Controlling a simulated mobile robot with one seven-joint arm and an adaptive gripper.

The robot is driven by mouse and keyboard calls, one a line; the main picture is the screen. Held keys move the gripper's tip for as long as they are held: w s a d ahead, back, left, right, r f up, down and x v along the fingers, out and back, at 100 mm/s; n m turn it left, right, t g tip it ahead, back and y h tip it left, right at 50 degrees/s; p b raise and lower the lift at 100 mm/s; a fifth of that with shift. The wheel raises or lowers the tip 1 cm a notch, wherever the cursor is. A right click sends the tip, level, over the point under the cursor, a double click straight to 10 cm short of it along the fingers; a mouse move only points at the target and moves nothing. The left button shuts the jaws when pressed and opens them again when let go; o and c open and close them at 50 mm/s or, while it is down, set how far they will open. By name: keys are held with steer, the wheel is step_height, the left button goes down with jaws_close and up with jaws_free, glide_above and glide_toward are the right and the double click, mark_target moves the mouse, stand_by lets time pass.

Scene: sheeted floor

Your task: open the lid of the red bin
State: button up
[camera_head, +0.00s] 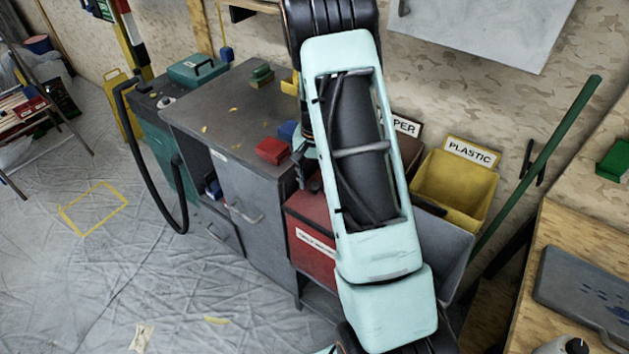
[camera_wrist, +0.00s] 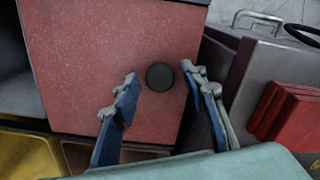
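The red bin (camera_head: 312,245) stands in the middle of the head view, with a white label on its front. My arm covers its right part. In the wrist view its red lid (camera_wrist: 85,65) looks flat and shut, with a round black knob (camera_wrist: 160,76) on it. My gripper (camera_wrist: 159,73) is open, with one blue-and-grey finger on each side of the knob in the picture. I cannot tell whether the fingers touch the knob or the lid. In the head view, only a dark part of the gripper shows beside my arm, above the bin.
A grey cabinet (camera_head: 250,200) stands left of the bin, with a small red box (camera_head: 272,150) on top. The yellow plastic bin (camera_head: 455,190) and a grey bin (camera_head: 447,240) are to the right. A green pole (camera_head: 540,160) leans behind.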

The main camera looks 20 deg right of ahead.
jaws_close()
steer(key=s+d+b, duration=0.1)
steer(key=s+d, duration=0.2)
steer(key=s, duration=0.2)
steer(key=s+d+b, duration=0.1)
steer(key=s+d, duration=0.2)
steer(key=s, duration=0.2)
steer(key=s+d+b, duration=0.2)
steer(key=s+d, duration=0.2)
steer(key=s, duration=0.1)
steer(key=shift+s+d, duration=0.1)
steer(key=shift+s, duration=0.1)
steer(key=shift+o, duration=1.1)
jaws_free()
step_height(320, 180, up, 12)
